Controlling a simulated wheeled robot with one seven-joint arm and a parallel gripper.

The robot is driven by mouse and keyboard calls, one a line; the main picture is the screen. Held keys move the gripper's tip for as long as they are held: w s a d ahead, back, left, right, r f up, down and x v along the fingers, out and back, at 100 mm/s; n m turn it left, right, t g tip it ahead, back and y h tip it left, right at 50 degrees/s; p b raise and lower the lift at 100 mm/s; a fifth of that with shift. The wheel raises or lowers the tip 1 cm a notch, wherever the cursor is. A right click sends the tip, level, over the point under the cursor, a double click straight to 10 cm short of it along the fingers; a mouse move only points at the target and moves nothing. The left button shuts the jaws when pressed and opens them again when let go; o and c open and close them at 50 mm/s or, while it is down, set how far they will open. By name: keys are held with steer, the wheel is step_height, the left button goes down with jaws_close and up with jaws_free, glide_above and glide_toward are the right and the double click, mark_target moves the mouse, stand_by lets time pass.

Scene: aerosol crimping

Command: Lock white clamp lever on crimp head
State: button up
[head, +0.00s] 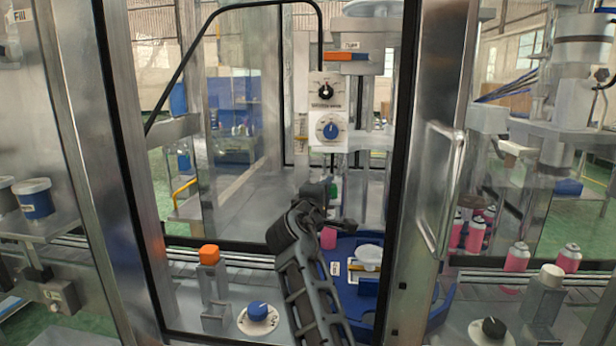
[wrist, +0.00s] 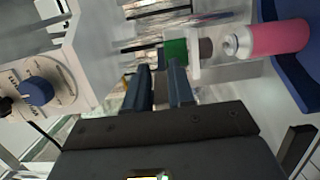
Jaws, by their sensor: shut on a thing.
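In the head view my gripper (head: 328,190) is inside the machine opening, below the dial panel. A green block (wrist: 175,51) with a white piece (wrist: 195,58) beside it is just past the fingertips on the crimp head. A grey round part (wrist: 206,48) sits between that and the silver top of a pink can (wrist: 280,39). The pink can (head: 328,238) shows partly behind my arm.
A white panel with a blue knob (head: 330,131) hangs above my gripper. A blue star wheel (head: 350,300) lies below and right. The door frame with its handle (head: 447,190) stands at right. An orange button (head: 209,254) and blue dial (head: 257,311) are in front.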

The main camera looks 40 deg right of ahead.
steer(key=shift+s+d+f, duration=0.1)
steer(key=shift+s, duration=0.1)
steer(key=shift+s+d, duration=0.35)
steer(key=shift+s, duration=0.2)
steer(key=shift+s+d, duration=0.3)
steer(key=shift+s, duration=0.25)
steer(key=o, duration=0.8)
steer(key=shift+c, duration=0.2)
steer(key=s+v, duration=0.1)
steer(key=v, duration=0.5)
